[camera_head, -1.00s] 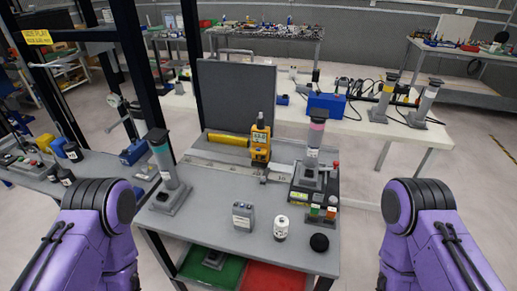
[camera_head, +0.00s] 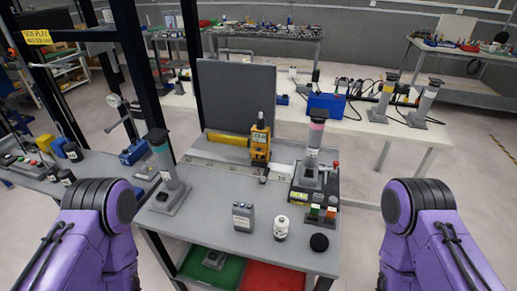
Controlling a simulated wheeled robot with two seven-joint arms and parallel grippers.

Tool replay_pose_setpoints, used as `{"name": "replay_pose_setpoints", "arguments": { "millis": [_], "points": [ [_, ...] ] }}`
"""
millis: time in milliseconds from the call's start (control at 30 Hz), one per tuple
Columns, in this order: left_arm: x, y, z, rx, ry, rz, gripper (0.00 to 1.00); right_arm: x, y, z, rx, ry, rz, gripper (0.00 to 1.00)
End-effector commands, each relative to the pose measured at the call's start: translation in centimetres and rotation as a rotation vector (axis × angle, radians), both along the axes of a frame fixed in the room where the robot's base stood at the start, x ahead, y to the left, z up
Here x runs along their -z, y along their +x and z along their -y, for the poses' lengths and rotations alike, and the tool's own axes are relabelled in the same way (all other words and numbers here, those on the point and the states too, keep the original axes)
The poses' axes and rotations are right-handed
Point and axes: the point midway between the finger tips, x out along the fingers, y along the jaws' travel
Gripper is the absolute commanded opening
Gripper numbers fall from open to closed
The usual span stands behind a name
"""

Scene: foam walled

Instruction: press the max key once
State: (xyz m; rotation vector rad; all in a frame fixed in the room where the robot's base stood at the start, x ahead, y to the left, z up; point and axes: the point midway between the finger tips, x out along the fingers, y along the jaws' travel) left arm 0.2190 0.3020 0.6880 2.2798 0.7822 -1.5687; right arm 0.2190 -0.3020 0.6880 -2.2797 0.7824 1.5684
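A yellow handheld meter (camera_head: 260,141) with a small lit display stands upright on the grey workbench (camera_head: 215,236), in front of a dark upright panel. A yellow cylindrical part (camera_head: 228,139) lies to its left. Keys below the display are too small to read, so I cannot tell which is the max key. My two purple arms come in at the lower left and lower right, well apart from the meter. Neither gripper shows.
A column with a teal band (camera_head: 161,155) stands at left, one with a pink band (camera_head: 315,138) at right. A small grey box (camera_head: 243,216), a white cylinder (camera_head: 281,228) and a black knob (camera_head: 319,242) stand near the front edge. Green and red bins are below.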

Motion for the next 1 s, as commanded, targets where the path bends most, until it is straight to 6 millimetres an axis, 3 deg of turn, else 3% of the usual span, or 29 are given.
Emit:
{"name": "replay_pose_setpoints", "arguments": {
  "millis": [667, 733, 800, 833, 1000],
  "points": [
    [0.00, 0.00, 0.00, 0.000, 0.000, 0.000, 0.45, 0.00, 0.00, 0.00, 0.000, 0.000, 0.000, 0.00],
    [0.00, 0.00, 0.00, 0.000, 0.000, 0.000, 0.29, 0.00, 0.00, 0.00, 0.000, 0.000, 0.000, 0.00],
    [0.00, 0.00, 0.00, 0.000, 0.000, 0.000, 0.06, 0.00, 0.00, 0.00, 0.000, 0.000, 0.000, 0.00],
    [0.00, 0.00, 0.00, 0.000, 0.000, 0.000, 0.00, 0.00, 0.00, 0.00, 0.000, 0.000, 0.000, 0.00],
    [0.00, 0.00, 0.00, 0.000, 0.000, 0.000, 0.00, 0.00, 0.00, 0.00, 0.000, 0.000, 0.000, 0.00]
  ]
}}
